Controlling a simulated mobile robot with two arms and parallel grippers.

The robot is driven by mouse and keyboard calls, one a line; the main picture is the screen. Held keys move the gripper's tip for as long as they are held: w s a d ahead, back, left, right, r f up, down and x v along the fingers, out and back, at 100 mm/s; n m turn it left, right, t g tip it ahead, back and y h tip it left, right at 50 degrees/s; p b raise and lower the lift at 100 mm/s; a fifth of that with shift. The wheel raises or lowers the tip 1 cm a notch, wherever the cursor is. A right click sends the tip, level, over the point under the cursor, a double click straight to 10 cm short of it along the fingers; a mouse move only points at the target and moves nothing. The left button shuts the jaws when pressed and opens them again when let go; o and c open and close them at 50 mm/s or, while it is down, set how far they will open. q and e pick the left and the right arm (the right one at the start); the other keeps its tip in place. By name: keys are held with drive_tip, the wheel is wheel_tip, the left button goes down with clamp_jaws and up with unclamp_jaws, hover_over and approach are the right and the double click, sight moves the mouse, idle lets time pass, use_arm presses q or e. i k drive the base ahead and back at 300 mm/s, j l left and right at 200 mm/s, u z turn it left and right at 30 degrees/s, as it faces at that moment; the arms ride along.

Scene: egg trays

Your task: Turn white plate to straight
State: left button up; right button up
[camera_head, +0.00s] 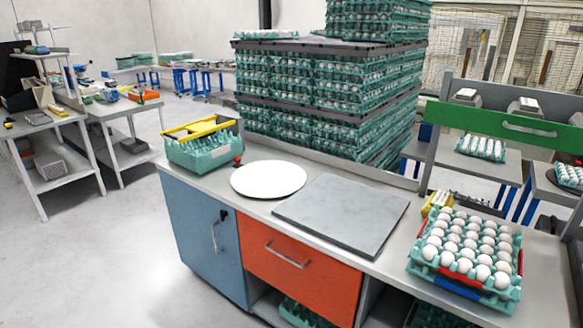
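A round white plate (268,180) lies flat on the grey counter top, left of a grey square slab (343,214). Nothing covers the plate, and a strip of counter shows between it and the slab. Neither of my grippers is in the head view.
A teal egg carton stack (204,154) with a yellow frame stands left of the plate, with a small red object (238,159) beside it. A teal tray of white eggs (428,254) sits at the counter's right end. Tall stacked egg trays (325,88) rise behind the counter.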

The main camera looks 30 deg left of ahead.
sight(264, 180)
drive_tip(key=u, duration=1.15)
drive_tip(key=i, duration=0.05)
